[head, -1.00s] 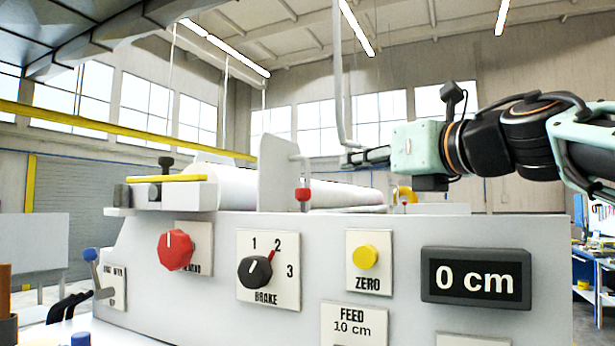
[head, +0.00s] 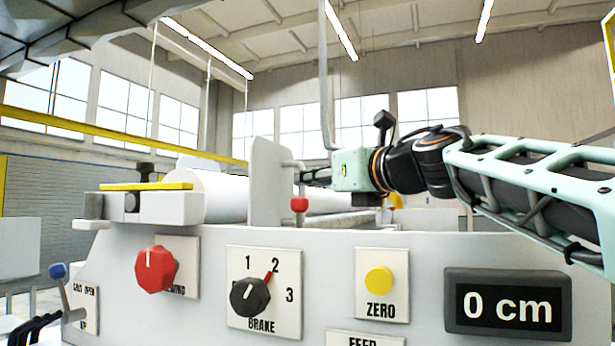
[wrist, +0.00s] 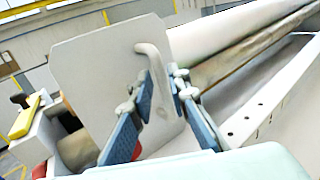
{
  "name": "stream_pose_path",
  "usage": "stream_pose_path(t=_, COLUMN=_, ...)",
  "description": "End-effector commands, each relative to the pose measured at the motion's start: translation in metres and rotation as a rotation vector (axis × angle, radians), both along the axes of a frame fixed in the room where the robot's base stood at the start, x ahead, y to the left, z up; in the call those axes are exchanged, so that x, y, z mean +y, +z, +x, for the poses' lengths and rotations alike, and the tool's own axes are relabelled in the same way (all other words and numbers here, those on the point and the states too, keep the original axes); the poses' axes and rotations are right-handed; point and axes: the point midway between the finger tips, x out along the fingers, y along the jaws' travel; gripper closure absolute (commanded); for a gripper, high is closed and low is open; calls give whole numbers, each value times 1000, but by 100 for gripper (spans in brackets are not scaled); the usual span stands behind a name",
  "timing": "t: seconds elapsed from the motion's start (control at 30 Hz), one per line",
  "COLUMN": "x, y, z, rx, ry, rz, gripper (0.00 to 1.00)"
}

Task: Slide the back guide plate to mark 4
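A pale upright guide plate (head: 265,182) stands across the white roll (head: 222,195) on the machine. It fills the left of the wrist view (wrist: 92,80), with a bent grey handle (wrist: 153,62) on its face. No other guide plate shows clearly. My gripper (wrist: 163,84) is open, its two blue-padded fingers on either side of the handle with a gap visible. In the head view my gripper (head: 312,177) reaches in from the right, close to the plate. A red knob (head: 299,204) sits below the handle. No mark numbers are readable.
The machine front carries a red knob (head: 156,269), a brake dial (head: 250,295) pointing at 2, a yellow zero button (head: 379,281) and a display (head: 508,304) reading 0 cm. A pale rail (wrist: 262,112) with dark holes and ticks runs right of the plate.

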Motion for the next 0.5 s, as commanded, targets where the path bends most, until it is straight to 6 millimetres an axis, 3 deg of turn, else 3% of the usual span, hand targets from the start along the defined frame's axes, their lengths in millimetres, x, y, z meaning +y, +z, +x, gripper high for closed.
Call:
stream_pose_path(t=0.2, x=16, y=0, z=21, rx=1, ry=0, rz=-2, gripper=84)
stream_pose_path(t=0.5, x=21, y=0, z=28, rx=-1, ry=0, rz=0, gripper=84)
